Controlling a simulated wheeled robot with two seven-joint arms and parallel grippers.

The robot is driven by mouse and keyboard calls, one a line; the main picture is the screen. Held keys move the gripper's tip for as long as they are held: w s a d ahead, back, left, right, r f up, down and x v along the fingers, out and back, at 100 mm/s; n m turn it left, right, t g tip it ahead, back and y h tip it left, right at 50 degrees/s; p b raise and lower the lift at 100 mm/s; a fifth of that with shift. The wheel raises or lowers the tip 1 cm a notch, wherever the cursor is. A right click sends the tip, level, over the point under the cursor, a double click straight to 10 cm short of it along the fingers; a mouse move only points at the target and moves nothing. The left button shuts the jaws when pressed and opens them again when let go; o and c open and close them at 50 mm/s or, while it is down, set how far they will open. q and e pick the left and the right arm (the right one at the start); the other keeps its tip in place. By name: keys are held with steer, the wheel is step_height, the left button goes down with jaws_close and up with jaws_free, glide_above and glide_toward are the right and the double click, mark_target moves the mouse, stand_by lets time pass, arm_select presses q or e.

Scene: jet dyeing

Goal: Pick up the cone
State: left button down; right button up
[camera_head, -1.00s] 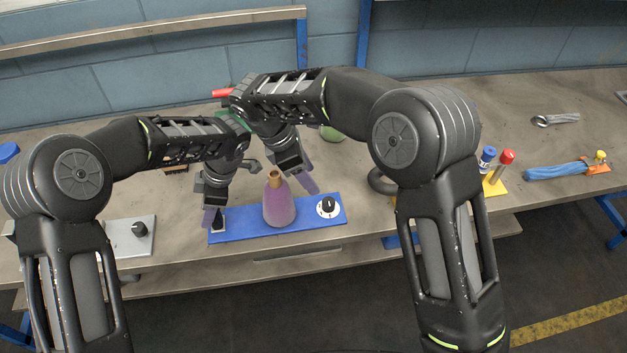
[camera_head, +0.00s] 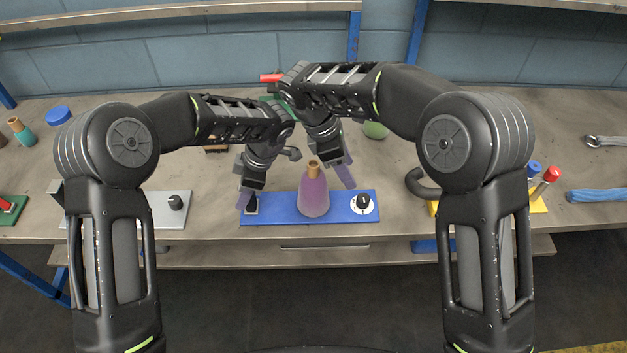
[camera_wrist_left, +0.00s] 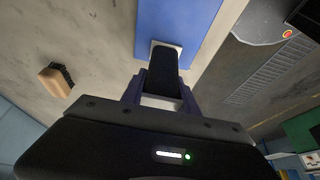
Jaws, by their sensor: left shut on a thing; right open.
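The purple cone (camera_head: 313,196) with a tan top stands upright on the blue board (camera_head: 282,212) on the bench. My left gripper (camera_head: 247,200) is at the board's left end, shut on a black lever (camera_head: 252,206). In the left wrist view the black lever (camera_wrist_left: 164,72) stands on a white square plate, between the fingers. My right gripper (camera_head: 343,172) is open, close to the cone's upper right side; whether it touches the cone cannot be told. Nothing shows between its fingers.
A black dial (camera_head: 362,203) is on the board's right end. A grey plate with a black knob (camera_head: 176,202) lies to the left. A green round thing (camera_head: 375,129) sits behind the right gripper. A yellow stand (camera_head: 540,204) with blue and red tops is at the right.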

stand_by(0.5)
step_height(320, 180, up, 12)
steer(key=y, duration=0.9)
glide_above(314, 163)
steer(key=d, duration=0.4)
steer(key=shift+d+r, duration=0.1)
steer(key=shift+d, duration=0.15)
steer(key=shift+x, duration=3.45)
